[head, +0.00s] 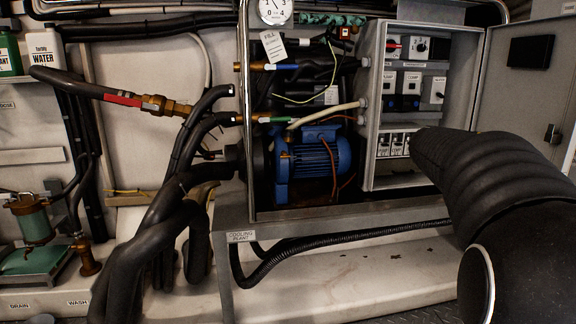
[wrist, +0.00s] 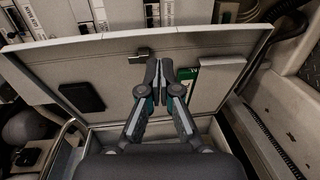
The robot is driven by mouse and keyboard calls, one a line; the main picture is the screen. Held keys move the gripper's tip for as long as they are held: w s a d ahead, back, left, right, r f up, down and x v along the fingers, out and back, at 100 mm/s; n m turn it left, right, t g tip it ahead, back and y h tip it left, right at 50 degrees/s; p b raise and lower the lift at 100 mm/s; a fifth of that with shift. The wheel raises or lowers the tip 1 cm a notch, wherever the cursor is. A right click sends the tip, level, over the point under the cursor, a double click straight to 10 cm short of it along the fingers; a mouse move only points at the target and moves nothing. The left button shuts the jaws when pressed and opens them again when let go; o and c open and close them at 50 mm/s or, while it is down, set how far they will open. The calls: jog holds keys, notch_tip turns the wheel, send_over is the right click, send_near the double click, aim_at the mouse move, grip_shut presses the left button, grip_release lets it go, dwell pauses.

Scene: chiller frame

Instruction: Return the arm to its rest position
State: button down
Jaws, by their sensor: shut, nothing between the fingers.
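My gripper (wrist: 159,68) shows in the wrist view with its two fingers together and nothing between them. It is in front of the inner face of the open cabinet door (wrist: 110,75); I cannot tell the exact gap. In the head view a dark arm part of mine fills the right side and covers the lower right of the electrical cabinet (head: 369,150). My gripper itself does not show there.
The open cabinet door (head: 530,85) stands at the right of the head view. A row of breakers (head: 396,145) sits in the cabinet. A blue motor (head: 312,162) and thick black hoses (head: 165,235) fill the frame to the left. The pale ledge (head: 390,262) below is mostly clear.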

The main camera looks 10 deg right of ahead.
jog(key=s+a+f+t+y+p, duration=0.15)
jog(key=s+a+f+y, duration=0.25)
jog(key=a+f+y, duration=0.8)
jog(key=s+a+f+t+y+p, duration=0.1)
jog(key=s+a+p, duration=0.2)
jog(key=a, duration=0.6)
jog(key=s+a+f+t+y+p, duration=0.1)
jog(key=s+a+t+y+p, duration=0.1)
jog(key=a, duration=0.8)
jog(key=s+a+f+t+y+p, duration=0.1)
jog(key=s+a+p, duration=0.3)
jog(key=a, duration=0.6)
jog(key=shift+s+y, duration=0.4)
jog(key=shift+s, duration=0.75)
